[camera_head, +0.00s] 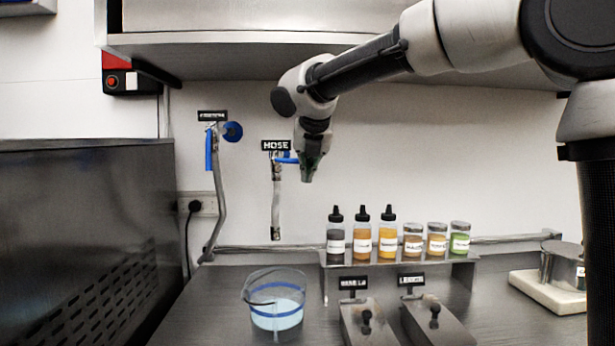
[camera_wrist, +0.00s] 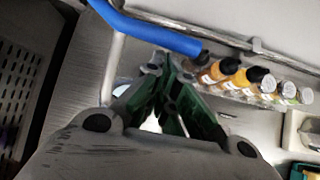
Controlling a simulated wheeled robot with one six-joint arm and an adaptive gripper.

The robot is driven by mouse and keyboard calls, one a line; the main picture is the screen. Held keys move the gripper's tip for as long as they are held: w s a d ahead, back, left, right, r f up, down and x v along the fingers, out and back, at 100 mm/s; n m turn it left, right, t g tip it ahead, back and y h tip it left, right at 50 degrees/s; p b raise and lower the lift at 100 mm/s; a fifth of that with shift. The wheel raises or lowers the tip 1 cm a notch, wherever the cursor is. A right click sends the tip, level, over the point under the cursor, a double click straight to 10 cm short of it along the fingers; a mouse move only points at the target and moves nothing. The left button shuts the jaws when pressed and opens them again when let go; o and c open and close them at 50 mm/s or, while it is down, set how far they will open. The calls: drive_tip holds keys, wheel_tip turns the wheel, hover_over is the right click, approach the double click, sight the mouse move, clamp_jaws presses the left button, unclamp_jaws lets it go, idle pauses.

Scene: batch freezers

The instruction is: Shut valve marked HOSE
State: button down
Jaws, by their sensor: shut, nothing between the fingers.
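The HOSE label (camera_head: 276,145) is on the wall left of my gripper in the head view. Under it is the HOSE valve with a blue lever handle (camera_head: 287,160), which points right, toward my gripper. A grey hose (camera_head: 276,205) hangs down from it. My gripper (camera_head: 308,178) points down, shut and empty, right beside the lever's end. In the wrist view the blue lever (camera_wrist: 150,30) runs across the top, close to my shut fingertips (camera_wrist: 162,62). Whether they touch cannot be told. The second valve's blue lever (camera_head: 209,150) hangs downward at the left; its label is unreadable.
Bottles and jars stand on a small shelf (camera_head: 400,259) at the lower right. A dark machine (camera_head: 85,240) fills the left.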

drive_tip(key=shift+r, duration=0.1)
drive_tip(key=shift+w+r+h, duration=0.25)
drive_tip(key=shift+r+h, duration=0.05)
drive_tip(key=shift+r, duration=0.5)
